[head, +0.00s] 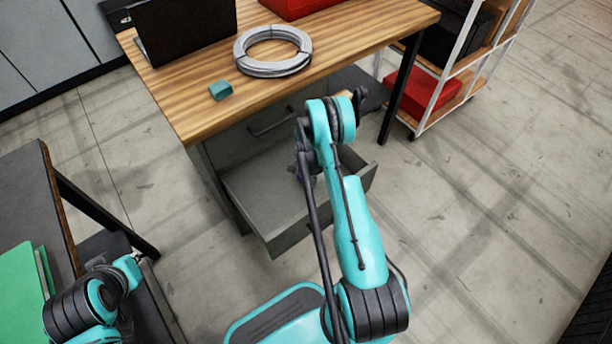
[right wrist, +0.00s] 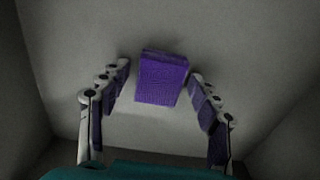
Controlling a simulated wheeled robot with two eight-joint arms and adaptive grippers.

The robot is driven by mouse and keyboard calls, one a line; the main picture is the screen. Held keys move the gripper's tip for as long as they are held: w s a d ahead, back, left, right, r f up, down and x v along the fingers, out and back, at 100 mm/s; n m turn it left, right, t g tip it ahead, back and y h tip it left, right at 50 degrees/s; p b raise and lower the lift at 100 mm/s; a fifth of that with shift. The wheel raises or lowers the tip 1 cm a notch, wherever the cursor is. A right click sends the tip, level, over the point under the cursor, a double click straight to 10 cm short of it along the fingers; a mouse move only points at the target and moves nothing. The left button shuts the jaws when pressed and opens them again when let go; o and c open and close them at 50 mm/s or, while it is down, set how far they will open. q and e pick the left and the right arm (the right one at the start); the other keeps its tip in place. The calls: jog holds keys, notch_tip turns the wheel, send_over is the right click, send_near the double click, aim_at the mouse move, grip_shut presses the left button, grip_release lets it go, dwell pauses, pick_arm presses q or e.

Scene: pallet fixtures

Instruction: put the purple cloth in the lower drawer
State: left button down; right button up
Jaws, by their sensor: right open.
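The purple cloth (right wrist: 162,78) is a small folded block in the right wrist view, against the grey inside of the drawer. My right gripper (right wrist: 160,92) is open, with its fingers apart on either side of the cloth and gaps to both sides. The lower drawer (head: 262,196) is pulled open under the wooden table, and my right arm reaches down into it. The cloth is hard to make out in the head view behind my arm. My left gripper (head: 142,258) is at the lower left, small and partly hidden, away from the drawer.
A coil of grey cable (head: 273,52), a small teal block (head: 220,90) and a black laptop-like object (head: 185,28) are on the wooden table (head: 180,105). A dark side table with a green folder (head: 22,285) is at left. A white-framed cart (head: 450,75) stands at right.

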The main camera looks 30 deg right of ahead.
notch_tip(320, 180, up, 12)
jog(key=p, duration=0.4)
notch_tip(320, 180, up, 14)
jog(key=n+t, duration=0.2)
jog(key=n, duration=0.2)
send_over(306, 176)
jog(key=a, duration=0.5)
jog(key=s+a+r+n+t, duration=0.1)
jog(key=a+r+n, duration=0.1)
jog(key=r, duration=0.3)
jog(key=s+a+r+n, duration=0.1)
jog(key=s+a+r, duration=0.15)
jog(key=r, duration=0.35)
jog(key=s+a+r+n+t, duration=0.2)
jog(key=s+a+r+n, duration=0.2)
jog(key=s, duration=0.4)
jog(key=s+a+r+n+t, duration=0.2)
jog(key=s+a+r+n, duration=0.2)
jog(key=s+a+n, duration=0.2)
jog(key=shift+s+a+r, duration=0.3)
jog(key=shift+s, duration=0.9)
